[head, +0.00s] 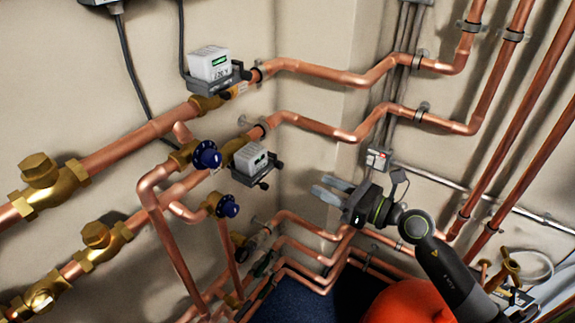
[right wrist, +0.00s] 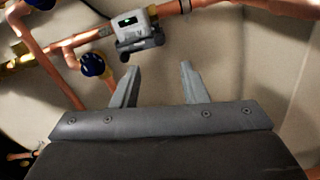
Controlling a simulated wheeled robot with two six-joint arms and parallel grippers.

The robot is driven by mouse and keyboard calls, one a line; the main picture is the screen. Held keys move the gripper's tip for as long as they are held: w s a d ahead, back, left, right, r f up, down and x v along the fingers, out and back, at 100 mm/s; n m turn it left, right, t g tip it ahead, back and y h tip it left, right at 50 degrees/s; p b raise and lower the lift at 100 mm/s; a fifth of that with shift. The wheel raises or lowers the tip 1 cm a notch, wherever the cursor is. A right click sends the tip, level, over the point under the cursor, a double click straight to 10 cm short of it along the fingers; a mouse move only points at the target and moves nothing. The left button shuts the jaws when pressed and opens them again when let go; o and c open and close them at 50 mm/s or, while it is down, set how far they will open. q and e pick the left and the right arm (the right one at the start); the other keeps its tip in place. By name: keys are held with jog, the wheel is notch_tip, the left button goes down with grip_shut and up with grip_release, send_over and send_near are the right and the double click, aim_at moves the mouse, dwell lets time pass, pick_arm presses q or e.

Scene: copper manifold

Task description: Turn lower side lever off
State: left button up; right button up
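My right gripper (head: 328,188) comes in from the right in the head view. Its fingers are apart with nothing between them, in open space in front of the wall corner. The right wrist view also shows the two fingers (right wrist: 161,68) apart and empty. A brass valve with a handle (head: 507,268) stands at the lower right, beyond my right arm. A small dark green lever-like part (head: 263,263) is on the low pipes left of the gripper. I cannot tell which of these is the lower side lever. My left gripper is not in view.
Copper pipes (head: 330,122) line both walls. A lower meter (head: 252,160) and an upper meter (head: 210,65) sit on the left-wall pipes, near blue-knobbed valves (head: 207,155). A red-orange rounded object (head: 408,303) lies below my right arm. A grey box (head: 378,158) is at the corner.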

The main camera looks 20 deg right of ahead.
aim_at(282, 167)
jog(key=p+x, duration=0.1)
jog(key=x, duration=0.9)
jog(key=shift+w+a+p, duration=0.3)
grip_shut()
